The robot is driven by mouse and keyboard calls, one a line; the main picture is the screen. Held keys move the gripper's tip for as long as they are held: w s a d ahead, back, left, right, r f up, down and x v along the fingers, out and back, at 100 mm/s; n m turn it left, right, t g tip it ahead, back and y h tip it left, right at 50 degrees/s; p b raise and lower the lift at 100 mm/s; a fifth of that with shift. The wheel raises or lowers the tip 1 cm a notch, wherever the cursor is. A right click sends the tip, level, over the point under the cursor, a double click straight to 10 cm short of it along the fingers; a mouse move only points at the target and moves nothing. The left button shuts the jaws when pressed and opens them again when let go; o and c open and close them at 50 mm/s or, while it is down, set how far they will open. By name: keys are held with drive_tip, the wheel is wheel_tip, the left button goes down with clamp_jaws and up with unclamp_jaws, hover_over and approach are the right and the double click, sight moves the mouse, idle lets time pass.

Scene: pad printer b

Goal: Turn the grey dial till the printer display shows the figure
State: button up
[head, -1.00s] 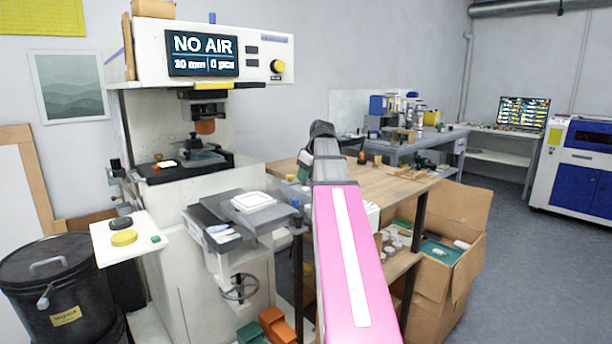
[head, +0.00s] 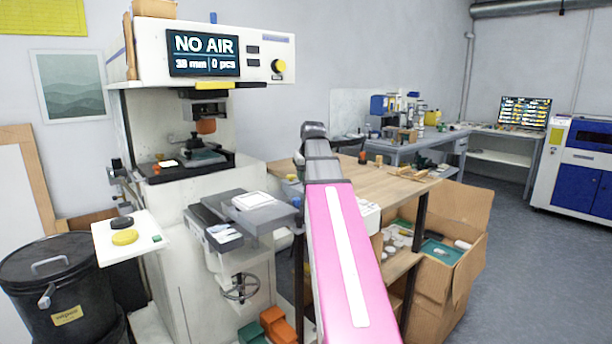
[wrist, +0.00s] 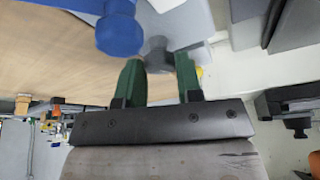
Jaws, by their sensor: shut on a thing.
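The printer display (head: 203,54) on the white pad printer (head: 147,60) reads "NO AIR", with a smaller line below that looks like "38 mm | 0 pcs". The small figures are hard to read. In the wrist view my gripper (wrist: 159,66) has its two green fingers on either side of the grey dial (wrist: 157,50) and is shut on it. A blue knob (wrist: 119,36) sits just left of the dial there. In the head view my pink and grey arm hides the dial and the gripper.
A yellow knob (head: 278,66) is beside the display. A grey slide table with a white tray (head: 251,200) juts out below the print head. A wooden bench (head: 395,195) and an open cardboard box (head: 460,215) stand to the right. A black bin (head: 60,290) stands at left.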

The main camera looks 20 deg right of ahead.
idle(0.4)
drive_tip(key=o, duration=0.9)
drive_tip(key=shift+o, duration=0.2)
drive_tip(key=v, duration=1)
drive_tip(key=shift+r, duration=0.4)
drive_tip(key=shift+s, duration=0.15)
